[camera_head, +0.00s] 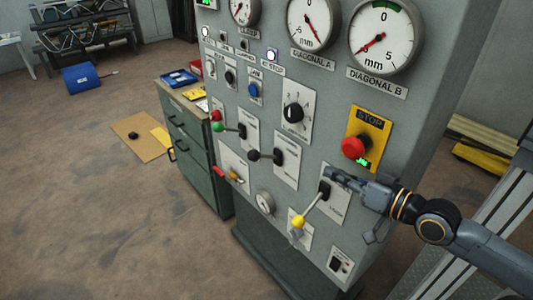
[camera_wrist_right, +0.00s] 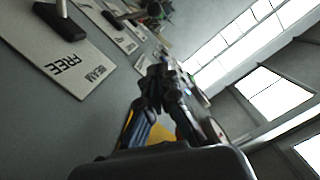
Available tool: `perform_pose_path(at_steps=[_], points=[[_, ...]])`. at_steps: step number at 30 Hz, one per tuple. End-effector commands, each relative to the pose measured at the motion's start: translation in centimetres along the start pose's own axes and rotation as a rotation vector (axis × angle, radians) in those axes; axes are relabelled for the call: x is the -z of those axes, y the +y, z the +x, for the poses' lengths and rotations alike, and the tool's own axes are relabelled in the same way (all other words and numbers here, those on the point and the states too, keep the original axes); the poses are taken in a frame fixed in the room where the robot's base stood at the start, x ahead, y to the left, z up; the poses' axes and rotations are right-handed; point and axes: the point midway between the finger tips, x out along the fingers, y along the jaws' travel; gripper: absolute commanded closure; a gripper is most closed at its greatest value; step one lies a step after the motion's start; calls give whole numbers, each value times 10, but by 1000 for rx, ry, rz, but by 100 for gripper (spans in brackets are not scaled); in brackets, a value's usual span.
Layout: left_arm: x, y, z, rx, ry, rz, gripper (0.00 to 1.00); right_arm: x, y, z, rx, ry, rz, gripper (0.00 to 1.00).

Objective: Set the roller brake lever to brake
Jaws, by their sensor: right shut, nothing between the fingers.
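My right gripper (camera_head: 338,176) comes in from the right, shut and empty, close to the front of a grey control panel (camera_head: 385,128). Its tip is by a white plate (camera_head: 338,205) with a black pivot; a lever with a yellow knob (camera_head: 298,220) slants down-left from it. I cannot tell whether the gripper touches the lever. Other levers have a black knob (camera_head: 254,155), a green knob (camera_head: 218,127) and a red handle (camera_head: 220,172). In the right wrist view a plate (camera_wrist_right: 70,58) reads "FREE". Which lever is the roller brake is too small to read. My left gripper is out of view.
A red stop button (camera_head: 354,146) on a yellow plate sits just above the gripper. A black selector knob (camera_head: 293,112) and dials (camera_head: 384,38) are higher up. A green drawer cabinet (camera_head: 196,150) stands left of the panel. The floor at left is mostly free.

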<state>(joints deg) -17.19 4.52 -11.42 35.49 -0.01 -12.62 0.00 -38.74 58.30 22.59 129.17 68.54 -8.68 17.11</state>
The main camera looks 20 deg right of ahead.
Motion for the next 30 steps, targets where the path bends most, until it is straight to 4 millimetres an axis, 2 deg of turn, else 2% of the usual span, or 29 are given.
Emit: perform_pose_path(at_steps=[17,23,30], points=[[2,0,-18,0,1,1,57,3,-2,63,3,3,1,100],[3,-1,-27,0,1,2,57,4,-3,95,4,3,2,100],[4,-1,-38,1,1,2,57,3,-4,143,4,1,3,100]])
